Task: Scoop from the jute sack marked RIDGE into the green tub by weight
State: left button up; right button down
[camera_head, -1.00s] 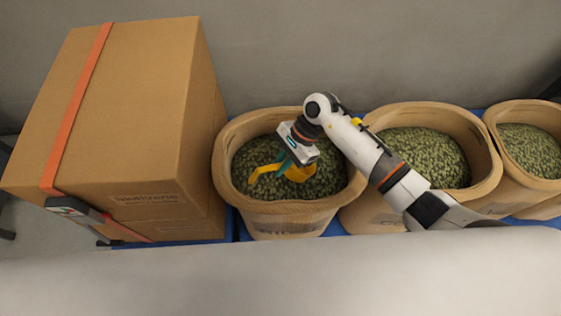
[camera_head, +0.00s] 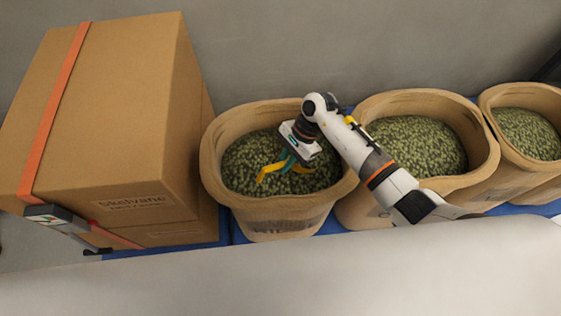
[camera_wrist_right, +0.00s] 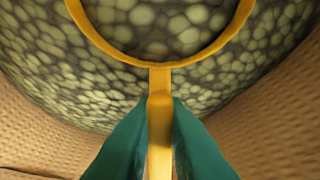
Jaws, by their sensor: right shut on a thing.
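My right gripper (camera_head: 289,158) is shut on the yellow handle of a scoop (camera_head: 268,172). It is over the leftmost jute sack (camera_head: 225,130), which is full of green beans or pellets (camera_head: 245,160). The sack's front print is too blurred to read surely as RIDGE. In the right wrist view the teal fingers (camera_wrist_right: 160,115) pinch the handle, and the scoop's round yellow rim (camera_wrist_right: 160,64) lies over the green pieces. I cannot tell whether the scoop touches them or holds any. The green tub and my left gripper are not in view.
Two more open jute sacks (camera_head: 478,172) (camera_head: 556,90) with similar green contents stand to the right. A large strapped cardboard box (camera_head: 110,110) stands close on the left. A grey wall (camera_head: 300,45) is behind, and a pale surface (camera_head: 270,270) crosses the front.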

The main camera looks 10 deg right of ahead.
jog(key=shift+w+d+f+t+h, duration=0.3)
jog(key=shift+d+f+h, duration=0.1)
jog(key=shift+d, duration=0.05)
jog(key=shift+w+d, duration=0.15)
jog(key=shift+d, duration=0.1)
jog(key=r+p, duration=0.1)
jog(key=r, duration=0.1)
jog(key=r+p, duration=0.1)
jog(key=r, duration=0.1)
jog(key=r+p, duration=0.1)
jog(key=shift+a+r+p, duration=0.25)
jog(key=shift+r+p, duration=0.15)
jog(key=s+a+r+t+h+p, duration=0.1)
jog(key=a+r+h+p, duration=0.1)
jog(key=r+p, duration=0.2)
jog(key=s+a+r+t+h+p, duration=0.1)
jog(key=s+a+r+p, duration=0.1)
jog(key=r+p, duration=0.2)
jog(key=shift+a+r+h, duration=0.2)
jog(key=shift+r+h, duration=0.2)
jog(key=shift+r, duration=1.45)
jog(key=shift+w, duration=0.1)
